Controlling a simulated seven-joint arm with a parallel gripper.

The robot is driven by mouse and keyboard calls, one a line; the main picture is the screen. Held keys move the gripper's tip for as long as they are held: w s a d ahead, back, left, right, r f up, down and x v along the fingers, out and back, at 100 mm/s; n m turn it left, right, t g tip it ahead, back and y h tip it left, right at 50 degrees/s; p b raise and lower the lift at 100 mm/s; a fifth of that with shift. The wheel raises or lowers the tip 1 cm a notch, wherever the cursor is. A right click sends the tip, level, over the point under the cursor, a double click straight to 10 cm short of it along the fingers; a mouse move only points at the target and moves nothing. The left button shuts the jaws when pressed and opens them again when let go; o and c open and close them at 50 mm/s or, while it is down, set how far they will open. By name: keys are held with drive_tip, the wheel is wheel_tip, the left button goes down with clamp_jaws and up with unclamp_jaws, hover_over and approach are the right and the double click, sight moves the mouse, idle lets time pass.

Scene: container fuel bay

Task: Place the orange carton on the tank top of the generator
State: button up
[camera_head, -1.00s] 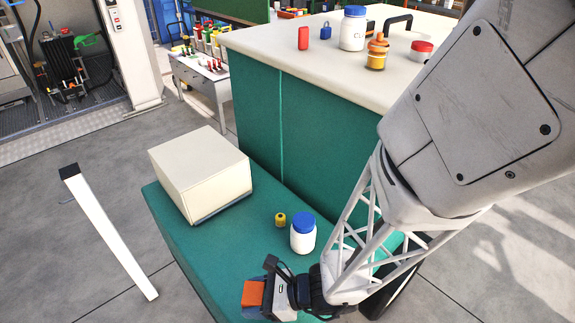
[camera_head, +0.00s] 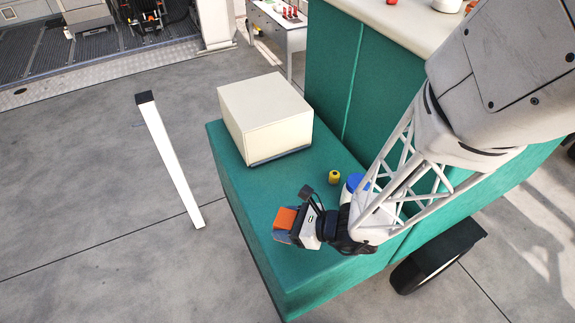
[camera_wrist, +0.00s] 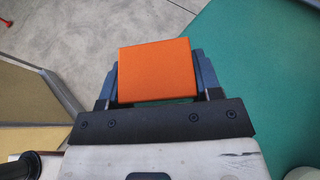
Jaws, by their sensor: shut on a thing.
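The orange carton (camera_head: 286,218) is held in my gripper (camera_head: 291,228) over the lower green ledge (camera_head: 262,262) of the large green unit. In the wrist view the orange carton (camera_wrist: 156,70) sits between both blue-grey fingers of my gripper (camera_wrist: 158,82), shut on its sides. Green surface shows to its right and grey floor beyond its upper left. I cannot tell whether the carton touches the ledge or hangs above it. The unit's higher part has a cream top (camera_head: 393,22). No marking shows which surface is the tank top.
A cream box (camera_head: 265,115) stands at the ledge's far end. A small yellow bottle (camera_head: 334,177) and a blue-lidded white jar (camera_head: 352,184), partly hidden by my arm, stand nearby. A white post (camera_head: 170,160) rises from the floor at left. Ledge front is bare.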

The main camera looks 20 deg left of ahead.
drive_tip(key=w+a, duration=0.4)
drive_tip(key=w+a+f, duration=0.1)
drive_tip(key=w+a, duration=0.1)
drive_tip(key=w, duration=0.1)
drive_tip(key=shift+a, duration=0.3)
drive_tip(key=shift+f, duration=1.7)
drive_tip(key=shift+f, duration=0.15)
drive_tip(key=o, duration=1)
drive_tip(key=shift+v, duration=6.05)
